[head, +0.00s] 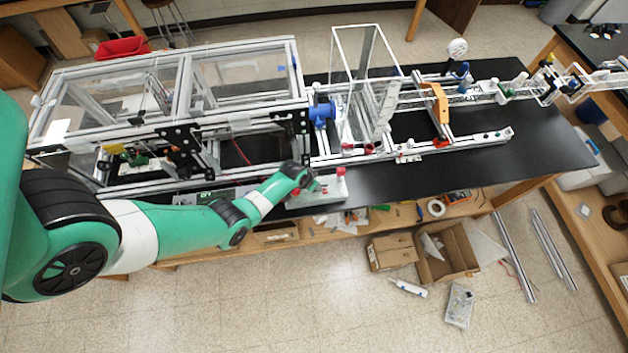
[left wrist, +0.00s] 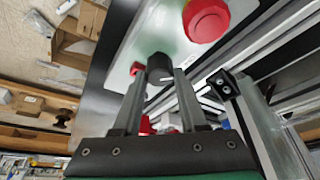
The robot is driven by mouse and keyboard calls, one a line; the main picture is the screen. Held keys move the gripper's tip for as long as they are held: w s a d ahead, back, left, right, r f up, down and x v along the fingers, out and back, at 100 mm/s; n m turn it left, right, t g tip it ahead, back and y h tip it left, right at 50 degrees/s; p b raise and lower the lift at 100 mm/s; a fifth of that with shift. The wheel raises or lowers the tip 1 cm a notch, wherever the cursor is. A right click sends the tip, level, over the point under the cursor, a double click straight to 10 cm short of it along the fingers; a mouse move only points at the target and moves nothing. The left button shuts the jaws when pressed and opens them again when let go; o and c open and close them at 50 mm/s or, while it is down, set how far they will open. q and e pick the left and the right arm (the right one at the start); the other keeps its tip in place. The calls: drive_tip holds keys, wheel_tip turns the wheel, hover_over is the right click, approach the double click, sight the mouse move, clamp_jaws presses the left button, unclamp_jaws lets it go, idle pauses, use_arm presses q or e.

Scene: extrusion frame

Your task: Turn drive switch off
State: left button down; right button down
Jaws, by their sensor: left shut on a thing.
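A light grey control panel (head: 325,192) sits at the front edge of the black table, and its face also fills the top of the left wrist view (left wrist: 160,30). A black knob (left wrist: 159,66), apparently the drive switch, stands on the panel between my left gripper's fingertips (left wrist: 158,76). The fingers are shut on it. A large red button (left wrist: 206,18) and a smaller red part (left wrist: 136,68) are on either side of it. In the head view my left gripper (head: 314,186) reaches the panel from the left and hides the knob. My right gripper is not seen.
A clear-panelled extrusion enclosure (head: 235,80) stands behind my left arm. An open extrusion frame with an orange bracket (head: 435,98) is right of the panel. The black table top (head: 500,150) is clear at front right. Cardboard boxes (head: 447,250) are on the floor.

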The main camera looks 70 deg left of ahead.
use_arm(q)
drive_tip(key=shift+d+n+g+y+b, duration=0.1)
drive_tip(key=shift+n+g+y+b, duration=0.45)
drive_tip(key=shift+n, duration=1.65)
drive_tip(key=shift+c, duration=2.3)
unclamp_jaws()
